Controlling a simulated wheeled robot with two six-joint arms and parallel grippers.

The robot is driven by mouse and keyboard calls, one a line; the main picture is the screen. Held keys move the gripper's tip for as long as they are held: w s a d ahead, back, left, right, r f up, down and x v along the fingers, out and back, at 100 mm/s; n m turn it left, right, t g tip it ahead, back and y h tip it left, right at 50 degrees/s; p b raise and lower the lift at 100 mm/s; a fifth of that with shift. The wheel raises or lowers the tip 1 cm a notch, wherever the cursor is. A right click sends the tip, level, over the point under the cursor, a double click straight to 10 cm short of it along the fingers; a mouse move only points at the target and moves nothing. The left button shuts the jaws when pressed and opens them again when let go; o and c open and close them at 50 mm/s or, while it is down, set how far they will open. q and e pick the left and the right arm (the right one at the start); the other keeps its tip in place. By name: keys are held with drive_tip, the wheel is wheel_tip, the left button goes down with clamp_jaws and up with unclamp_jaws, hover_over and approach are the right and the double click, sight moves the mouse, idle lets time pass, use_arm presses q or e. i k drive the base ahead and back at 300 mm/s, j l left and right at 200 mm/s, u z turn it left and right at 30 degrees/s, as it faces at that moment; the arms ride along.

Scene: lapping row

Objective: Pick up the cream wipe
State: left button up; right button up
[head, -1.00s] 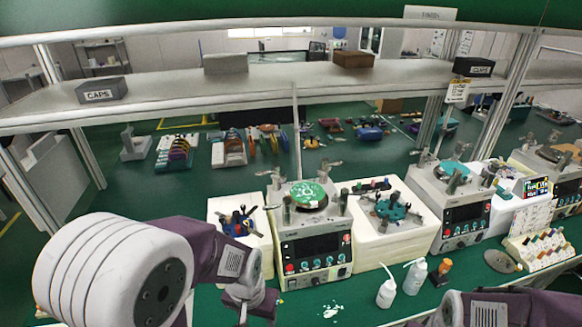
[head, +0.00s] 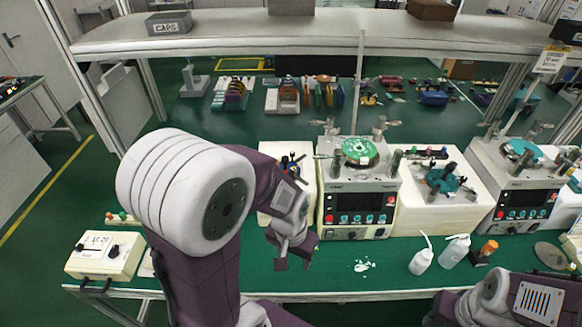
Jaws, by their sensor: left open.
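A small pale, crumpled patch (head: 362,265) lies on the green bench top in front of a lapping machine; it looks like the cream wipe, but it is too small to be sure. My left gripper (head: 294,264) is above the bench to the left of this patch, with its jaws open and pointing down. It is apart from the patch and nothing shows between its fingers. My right arm comes in at the lower right, and its gripper's fingers do not show.
A lapping machine (head: 358,205) stands behind the patch. Two white squeeze bottles (head: 421,261) and an orange-capped bottle (head: 487,250) stand to the right. A cream control box (head: 104,256) sits at the bench's left end. Bench around the patch is clear.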

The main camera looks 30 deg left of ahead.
sight(148, 266)
drive_tip(key=u, duration=2.6)
drive_tip(key=i+j+z, duration=0.35)
drive_tip(key=z, duration=0.15)
drive_tip(key=i+j+z, duration=0.25)
drive_tip(key=j+z, duration=0.2)
